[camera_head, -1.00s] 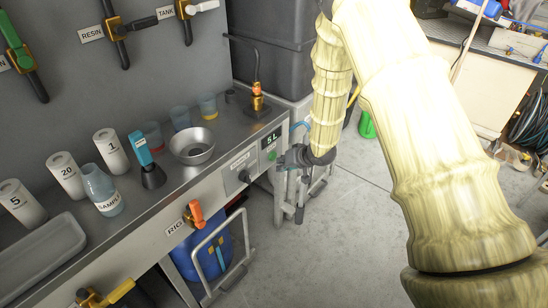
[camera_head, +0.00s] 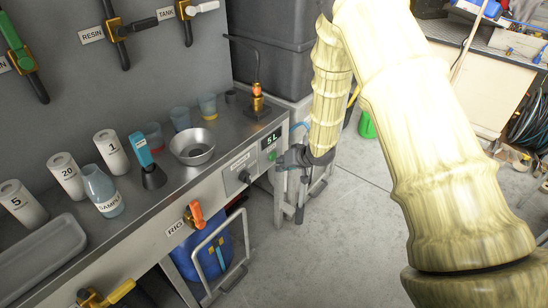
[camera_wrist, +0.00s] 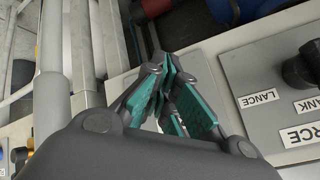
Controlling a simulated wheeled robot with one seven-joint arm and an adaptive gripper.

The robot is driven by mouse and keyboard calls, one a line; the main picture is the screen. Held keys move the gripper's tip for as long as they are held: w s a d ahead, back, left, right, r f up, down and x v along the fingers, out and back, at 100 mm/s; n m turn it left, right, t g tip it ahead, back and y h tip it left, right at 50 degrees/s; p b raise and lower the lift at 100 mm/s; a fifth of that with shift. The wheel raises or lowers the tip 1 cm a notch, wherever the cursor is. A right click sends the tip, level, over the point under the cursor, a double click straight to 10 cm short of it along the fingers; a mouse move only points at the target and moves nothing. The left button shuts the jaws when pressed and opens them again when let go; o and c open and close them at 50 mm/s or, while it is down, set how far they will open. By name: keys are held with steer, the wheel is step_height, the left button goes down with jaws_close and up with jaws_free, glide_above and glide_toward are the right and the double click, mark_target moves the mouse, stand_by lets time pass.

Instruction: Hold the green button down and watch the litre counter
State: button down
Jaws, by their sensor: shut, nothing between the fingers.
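The litre counter (camera_head: 271,138) is a dark display on the bench's front panel, reading "5 L" in the head view. The green button (camera_head: 272,155) shows as a small green spot just below it. My gripper (camera_head: 281,162) is close beside the button, to its right; I cannot tell whether it touches. In the wrist view my gripper (camera_wrist: 168,68) is shut, its teal finger pads together with nothing between them. The button cannot be made out in the wrist view.
A selector knob (camera_head: 244,176) sits on the panel left of the button; its plate (camera_wrist: 275,110) fills the right of the wrist view. An orange valve (camera_head: 195,214) and a metal frame (camera_head: 222,287) are farther left. A metal bowl (camera_head: 192,147) stands on the bench.

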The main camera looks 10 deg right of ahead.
steer(key=shift+w+a+p, duration=0.5)
steer(key=shift+w, duration=0.15)
stand_by(2.5)
stand_by(1.5)
steer(key=shift+s+d+p, duration=0.4)
steer(key=shift+s+d, duration=0.2)
steer(key=shift+s, duration=0.2)
steer(key=s+d+p, duration=0.1)
steer(key=s, duration=0.1)
steer(key=s+d, duration=0.2)
steer(key=shift+p, duration=0.35)
stand_by(0.5)
